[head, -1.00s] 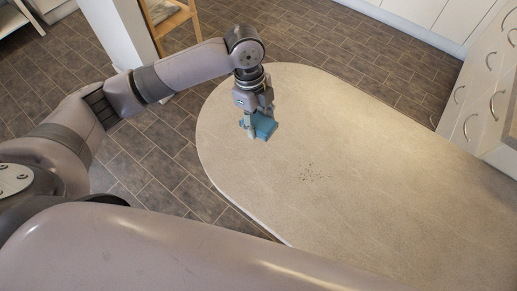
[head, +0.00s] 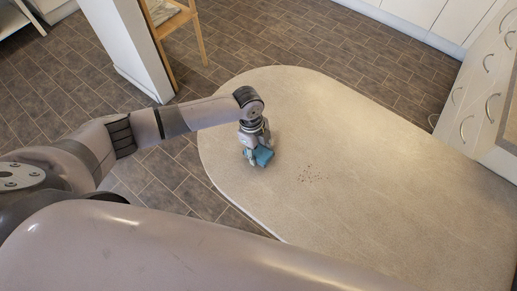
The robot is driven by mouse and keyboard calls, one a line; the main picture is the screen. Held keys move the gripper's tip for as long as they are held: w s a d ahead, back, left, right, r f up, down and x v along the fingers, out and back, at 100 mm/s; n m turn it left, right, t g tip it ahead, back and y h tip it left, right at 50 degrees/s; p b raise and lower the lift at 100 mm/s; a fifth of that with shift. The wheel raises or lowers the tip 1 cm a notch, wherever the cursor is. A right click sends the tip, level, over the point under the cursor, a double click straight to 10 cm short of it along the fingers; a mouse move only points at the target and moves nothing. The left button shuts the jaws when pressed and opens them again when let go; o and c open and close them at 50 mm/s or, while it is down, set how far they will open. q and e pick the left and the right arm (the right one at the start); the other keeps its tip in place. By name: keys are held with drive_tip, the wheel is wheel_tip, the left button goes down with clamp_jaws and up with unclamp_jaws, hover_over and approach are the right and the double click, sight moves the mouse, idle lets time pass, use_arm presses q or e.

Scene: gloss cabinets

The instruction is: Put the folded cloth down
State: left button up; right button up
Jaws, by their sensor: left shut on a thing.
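The folded cloth (head: 264,157) is a small blue bundle low over the left part of the beige rounded table (head: 400,200). My left gripper (head: 254,158) points down and is shut on the cloth. The cloth is at or very near the table top; I cannot tell whether it touches. The gripper hides part of the cloth. My right gripper is not in view.
A patch of dark crumbs (head: 312,174) lies on the table, right of the cloth. The rest of the table top is clear. White drawers (head: 478,100) with curved handles stand at the right. A wooden stool (head: 180,25) stands beyond a white post (head: 130,45).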

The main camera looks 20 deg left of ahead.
sight(257, 149)
use_arm(q)
drive_tip(key=shift+f, duration=0.45)
drive_tip(key=shift+s+f+b, duration=0.1)
drive_tip(key=shift+s+b, duration=0.05)
drive_tip(key=shift+b, duration=0.15)
drive_tip(key=o, duration=1.1)
drive_tip(key=shift+f, duration=0.15)
drive_tip(key=shift+r, duration=0.2)
drive_tip(key=r, duration=0.1)
drive_tip(key=r+b, duration=0.1)
drive_tip(key=r, duration=0.1)
drive_tip(key=w+a+r+b, duration=0.1)
drive_tip(key=r, duration=0.1)
wheel_tip(257, 149, up, 13)
drive_tip(key=a+b, duration=0.1)
drive_tip(key=shift+w+a, duration=0.15)
drive_tip(key=shift+a, duration=0.25)
